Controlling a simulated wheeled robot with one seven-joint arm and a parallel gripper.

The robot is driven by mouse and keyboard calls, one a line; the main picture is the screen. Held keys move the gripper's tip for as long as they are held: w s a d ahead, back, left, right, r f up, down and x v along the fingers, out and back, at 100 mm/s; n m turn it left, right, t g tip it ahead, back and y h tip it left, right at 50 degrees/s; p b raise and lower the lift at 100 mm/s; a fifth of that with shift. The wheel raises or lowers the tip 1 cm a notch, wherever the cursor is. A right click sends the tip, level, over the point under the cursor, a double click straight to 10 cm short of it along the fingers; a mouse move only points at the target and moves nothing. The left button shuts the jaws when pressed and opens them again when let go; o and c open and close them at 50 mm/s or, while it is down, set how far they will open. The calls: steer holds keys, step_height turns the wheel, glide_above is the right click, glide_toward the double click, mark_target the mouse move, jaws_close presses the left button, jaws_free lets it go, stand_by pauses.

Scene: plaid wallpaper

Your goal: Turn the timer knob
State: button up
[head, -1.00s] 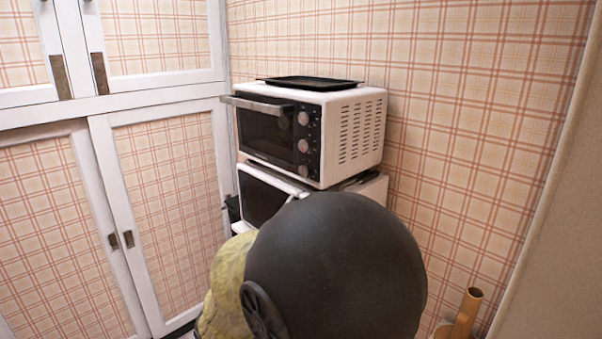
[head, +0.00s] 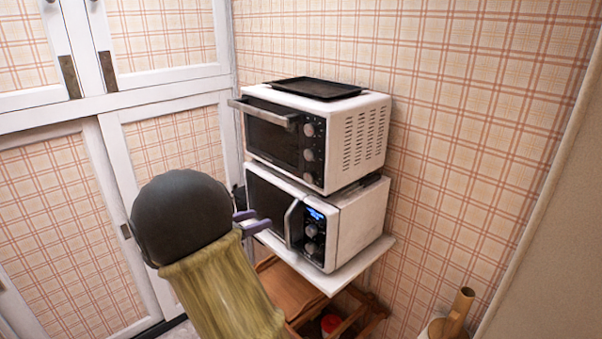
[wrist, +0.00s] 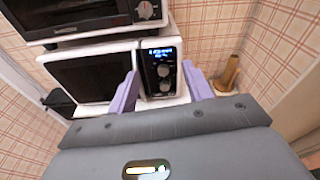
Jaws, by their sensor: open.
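A white microwave (head: 362,222) with a lit blue display has two round knobs, an upper knob (head: 312,231) and a lower knob (head: 310,248). A toaster oven (head: 362,137) stands above it, with several knobs (head: 309,155) in a column on its front. I cannot read which knob is the timer. My gripper (head: 250,221) is open and empty, its two purple fingers apart, in front of the microwave. In the wrist view the microwave's knobs (wrist: 163,70) lie between the fingers, and a toaster oven knob (wrist: 145,10) shows at the top. I see no contact.
A dark tray (head: 318,87) lies on the toaster oven. The microwave stands on a white shelf (head: 345,274) above a wooden rack (head: 290,290). White cabinets (head: 215,98) are at left, a plaid wall at right. A brown tube (head: 460,303) stands at lower right.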

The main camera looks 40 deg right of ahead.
mark_target(307, 179)
steer(key=w+r, duration=0.1)
steer(key=w+r+n+h, duration=0.1)
steer(key=r, duration=0.1)
steer(key=shift+a+h, duration=0.1)
steer(key=shift+h, duration=0.2)
steer(key=shift+s, duration=0.1)
steer(key=d+p, duration=0.2)
steer(key=d, duration=0.3)
steer(key=w+d+p, duration=0.1)
steer(key=d+p, duration=0.1)
steer(key=d, duration=0.4)
steer(key=d+p, duration=0.2)
steer(key=d, duration=0.3)
steer(key=shift+w+d+r, duration=0.1)
steer(key=shift+w+d, duration=0.05)
steer(key=shift+d, duration=0.55)
steer(key=shift+c, duration=0.4)
steer(key=c, duration=0.9)
